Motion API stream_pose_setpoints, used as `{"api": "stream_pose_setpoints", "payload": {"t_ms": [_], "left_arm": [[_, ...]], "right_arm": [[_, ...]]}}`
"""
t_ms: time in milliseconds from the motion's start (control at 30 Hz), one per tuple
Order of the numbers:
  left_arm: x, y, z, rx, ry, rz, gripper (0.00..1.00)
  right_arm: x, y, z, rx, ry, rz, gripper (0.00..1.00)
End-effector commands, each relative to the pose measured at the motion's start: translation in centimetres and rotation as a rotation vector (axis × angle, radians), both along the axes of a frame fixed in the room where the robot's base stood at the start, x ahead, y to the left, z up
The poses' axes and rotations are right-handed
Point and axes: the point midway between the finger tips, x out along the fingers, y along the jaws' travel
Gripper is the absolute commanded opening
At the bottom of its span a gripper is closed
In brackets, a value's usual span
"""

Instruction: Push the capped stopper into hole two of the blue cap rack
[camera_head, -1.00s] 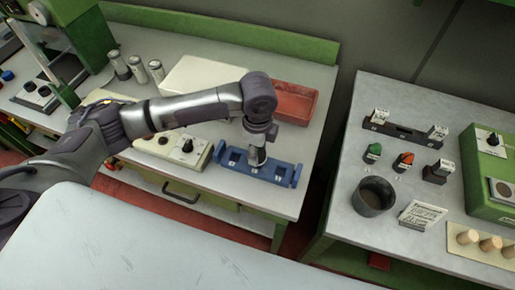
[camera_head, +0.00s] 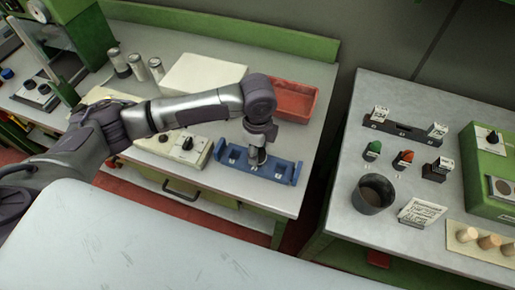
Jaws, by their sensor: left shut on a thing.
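The blue cap rack (camera_head: 278,173) lies near the front edge of the left bench, with a few square holes along it. My left gripper (camera_head: 258,156) points straight down over the middle of the rack. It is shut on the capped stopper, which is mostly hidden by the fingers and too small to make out. I cannot tell how deep the stopper sits in the hole below it. My right gripper is not in view.
A control box with a knob (camera_head: 187,143) stands left of the rack. A red tray (camera_head: 296,100) and a white box (camera_head: 205,74) lie behind. The right bench holds a dark cup (camera_head: 373,195), a black rack (camera_head: 404,129) and several corks on a board (camera_head: 456,231).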

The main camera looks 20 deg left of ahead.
Motion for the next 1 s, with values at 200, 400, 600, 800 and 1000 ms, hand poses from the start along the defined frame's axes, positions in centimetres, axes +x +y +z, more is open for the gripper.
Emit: {"api": "stream_pose_setpoints", "payload": {"t_ms": [200, 400, 600, 800, 1000], "left_arm": [[0.0, 0.0, 0.0, 0.000, 0.000, 0.000, 0.27], [0.0, 0.0, -0.3, 0.000, 0.000, 0.000, 0.27], [0.0, 0.0, -0.6, 0.000, 0.000, 0.000, 0.27], [0.0, 0.0, -0.9, 0.000, 0.000, 0.000, 0.27], [0.0, 0.0, -1.2, 0.000, 0.000, 0.000, 0.27]], "right_arm": [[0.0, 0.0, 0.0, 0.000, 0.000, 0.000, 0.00], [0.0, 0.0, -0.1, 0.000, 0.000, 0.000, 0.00], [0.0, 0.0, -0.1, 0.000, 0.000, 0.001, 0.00], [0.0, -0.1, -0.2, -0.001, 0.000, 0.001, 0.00], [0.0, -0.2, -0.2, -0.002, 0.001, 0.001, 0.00]]}}
